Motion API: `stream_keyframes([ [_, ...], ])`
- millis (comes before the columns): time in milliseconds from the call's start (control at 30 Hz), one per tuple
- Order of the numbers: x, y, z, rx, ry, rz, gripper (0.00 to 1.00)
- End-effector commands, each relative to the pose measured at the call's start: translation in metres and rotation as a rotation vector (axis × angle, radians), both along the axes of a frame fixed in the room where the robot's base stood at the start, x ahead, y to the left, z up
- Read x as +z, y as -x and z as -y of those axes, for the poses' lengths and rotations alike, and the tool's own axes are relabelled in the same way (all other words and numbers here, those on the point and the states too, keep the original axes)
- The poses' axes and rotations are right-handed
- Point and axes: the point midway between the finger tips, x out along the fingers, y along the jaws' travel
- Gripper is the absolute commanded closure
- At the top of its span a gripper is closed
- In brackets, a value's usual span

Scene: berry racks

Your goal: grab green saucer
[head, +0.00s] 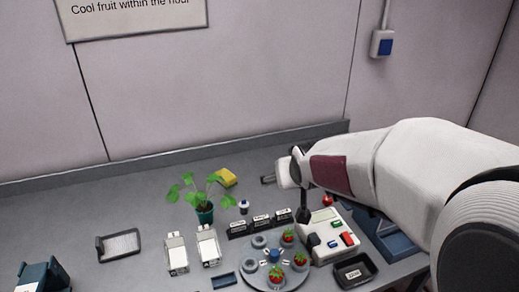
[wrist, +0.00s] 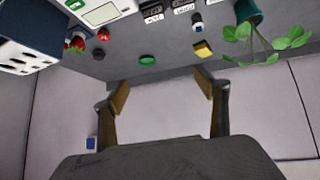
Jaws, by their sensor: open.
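The green saucer (wrist: 147,60) shows in the wrist view as a small flat green disc on the grey bench, a little above the middle of the picture. My gripper (wrist: 162,90) is open and empty, its two fingers well apart. The saucer appears between the fingertips in the picture, beyond them and not touched. In the head view my arm's end is over the back of the bench, and I cannot make out the saucer there; my arm may hide it.
A yellow block (wrist: 203,49) and a dark disc (wrist: 98,54) lie on either side of the saucer. A potted plant (head: 204,214), a white device with a screen (head: 322,250) and a round rack with strawberries (head: 257,281) stand nearby. The wall (head: 250,70) is close behind.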

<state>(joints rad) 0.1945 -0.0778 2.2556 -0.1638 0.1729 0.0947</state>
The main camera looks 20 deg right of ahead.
Motion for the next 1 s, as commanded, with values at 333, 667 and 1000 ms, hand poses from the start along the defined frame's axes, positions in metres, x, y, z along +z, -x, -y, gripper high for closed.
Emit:
stream_keyframes([
  [333,-0.031,-0.062,0.035,-0.016,0.01,0.075,0.27],
  [667,-0.067,-0.111,0.067,-0.021,0.01,0.152,0.27],
  [1000,-0.112,-0.149,0.099,-0.022,-0.003,0.234,0.27],
])
